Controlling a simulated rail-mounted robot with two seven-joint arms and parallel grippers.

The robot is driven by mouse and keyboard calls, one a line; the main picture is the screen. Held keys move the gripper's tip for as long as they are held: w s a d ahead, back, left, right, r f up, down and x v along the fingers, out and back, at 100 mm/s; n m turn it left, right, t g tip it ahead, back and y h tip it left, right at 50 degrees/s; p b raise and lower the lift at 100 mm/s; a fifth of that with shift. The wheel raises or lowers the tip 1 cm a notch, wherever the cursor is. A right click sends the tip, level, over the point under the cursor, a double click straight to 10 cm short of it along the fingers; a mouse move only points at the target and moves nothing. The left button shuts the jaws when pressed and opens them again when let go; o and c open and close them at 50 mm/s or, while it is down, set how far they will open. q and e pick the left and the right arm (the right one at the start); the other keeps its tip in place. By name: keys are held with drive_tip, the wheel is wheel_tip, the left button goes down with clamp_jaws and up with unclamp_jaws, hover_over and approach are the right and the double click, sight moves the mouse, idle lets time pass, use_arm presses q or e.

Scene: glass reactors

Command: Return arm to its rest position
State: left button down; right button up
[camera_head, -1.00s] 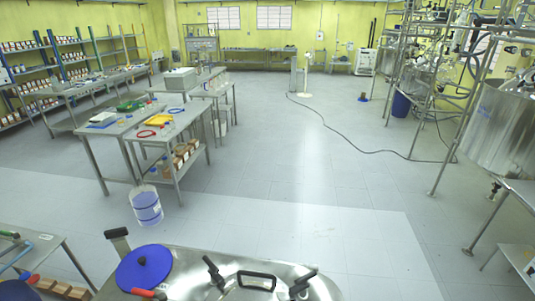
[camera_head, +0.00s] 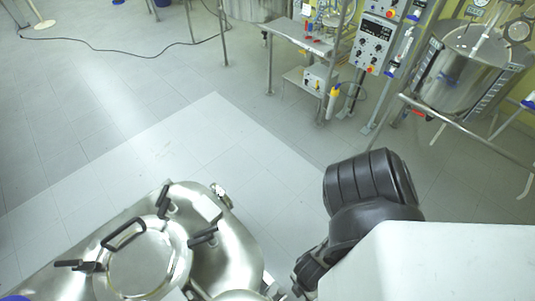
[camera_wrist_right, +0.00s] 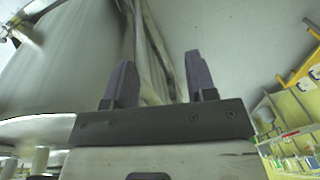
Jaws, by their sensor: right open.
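My right arm (camera_head: 370,195) shows at the lower right of the head view, black and bent, next to a white part of my body. Its gripper is hidden in that view. In the right wrist view my right gripper (camera_wrist_right: 160,85) is open, its two dark fingers apart with nothing held between them. A large steel vessel (camera_wrist_right: 70,65) fills the left of that view, close to the fingers. My left gripper is in neither view.
A steel vessel with a clamped lid (camera_head: 145,258) stands at the lower left of the head view, close to my right arm. A steel reactor (camera_head: 465,75) and a control box (camera_head: 372,42) stand at the upper right. The floor (camera_head: 170,120) between is clear.

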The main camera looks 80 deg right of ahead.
drive_tip(key=w+d+r+m+t+h, duration=0.1)
drive_tip(key=w+d+r+m+t, duration=0.15)
drive_tip(key=w+r, duration=0.6)
drive_tip(key=w+d+r+m+t+h, duration=0.1)
drive_tip(key=w+r+m, duration=0.3)
drive_tip(key=w+r, duration=0.45)
wheel_tip(320, 180, up, 16)
drive_tip(key=p, duration=1.7)
drive_tip(key=shift+a, duration=0.15)
drive_tip(key=shift+w, duration=0.1)
